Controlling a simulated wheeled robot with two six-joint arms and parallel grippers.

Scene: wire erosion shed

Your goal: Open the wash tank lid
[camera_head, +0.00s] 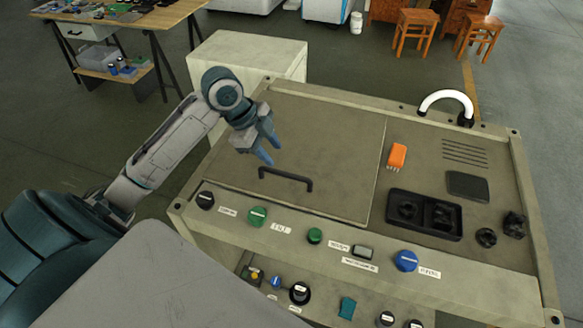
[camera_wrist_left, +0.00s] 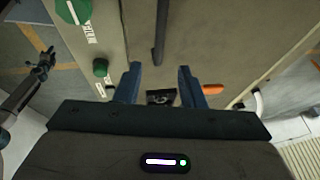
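The wash tank lid (camera_head: 335,140) is a flat square panel, shut and level with the grey-beige top of the machine. Its black bar handle (camera_head: 286,178) lies along the front edge and also shows in the left wrist view (camera_wrist_left: 160,35). My left gripper (camera_head: 267,150) hangs over the lid, just behind and left of the handle, apart from it. In the wrist view its two blue fingers (camera_wrist_left: 160,87) are spread with nothing between them. A dark jaw-like shape at the left of the wrist view (camera_wrist_left: 42,64) looks like my right gripper, too small to read.
Right of the lid are an orange block (camera_head: 397,156), a black tray (camera_head: 424,214) and a white curved hose (camera_head: 447,100). Green and blue knobs (camera_head: 405,261) line the front panel. A pale cabinet (camera_head: 248,58) stands behind the machine. The lid's surface is clear.

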